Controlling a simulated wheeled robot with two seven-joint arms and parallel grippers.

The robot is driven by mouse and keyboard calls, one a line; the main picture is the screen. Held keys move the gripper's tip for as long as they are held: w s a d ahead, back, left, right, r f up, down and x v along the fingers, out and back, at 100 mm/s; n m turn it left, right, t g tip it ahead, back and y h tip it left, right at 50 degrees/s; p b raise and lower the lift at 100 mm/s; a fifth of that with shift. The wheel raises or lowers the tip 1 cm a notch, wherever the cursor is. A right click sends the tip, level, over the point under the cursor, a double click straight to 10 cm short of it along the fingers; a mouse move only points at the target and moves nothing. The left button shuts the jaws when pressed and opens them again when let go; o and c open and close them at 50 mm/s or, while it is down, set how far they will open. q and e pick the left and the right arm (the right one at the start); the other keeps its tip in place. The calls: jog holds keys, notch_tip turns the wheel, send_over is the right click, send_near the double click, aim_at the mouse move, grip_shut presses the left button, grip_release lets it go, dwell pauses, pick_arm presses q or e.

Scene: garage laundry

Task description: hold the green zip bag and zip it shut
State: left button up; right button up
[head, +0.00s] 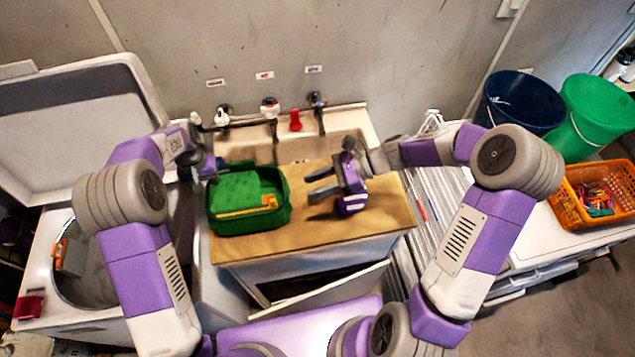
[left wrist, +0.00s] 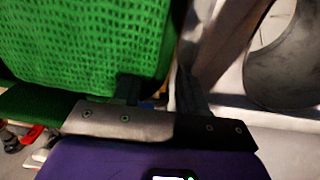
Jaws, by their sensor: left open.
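The green zip bag (head: 222,222) sits on the wooden counter in the head view, with a textured green flap or top panel (head: 238,187). An orange strip (head: 240,211) runs along its front, with a small orange piece (head: 269,201) at the right end. My left gripper (head: 208,166) is open at the bag's back left corner. In the left wrist view the green textured surface (left wrist: 85,45) fills the upper left, and the edge lies near my open fingers (left wrist: 160,92); I cannot tell if they touch. My right gripper (head: 322,183) is open and empty, right of the bag.
A wooden counter (head: 330,228) has free room at its front right. A sink (head: 310,148) with taps is behind. An open-lid washer (head: 75,315) stands left. An orange basket of pegs (head: 572,208), a blue bucket (head: 520,100) and a green bucket (head: 597,108) stand right.

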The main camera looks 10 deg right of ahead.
pick_arm(q)
notch_tip(320, 180, up, 10)
jog(key=shift+a+r, duration=0.15)
jog(key=shift+r, duration=0.05)
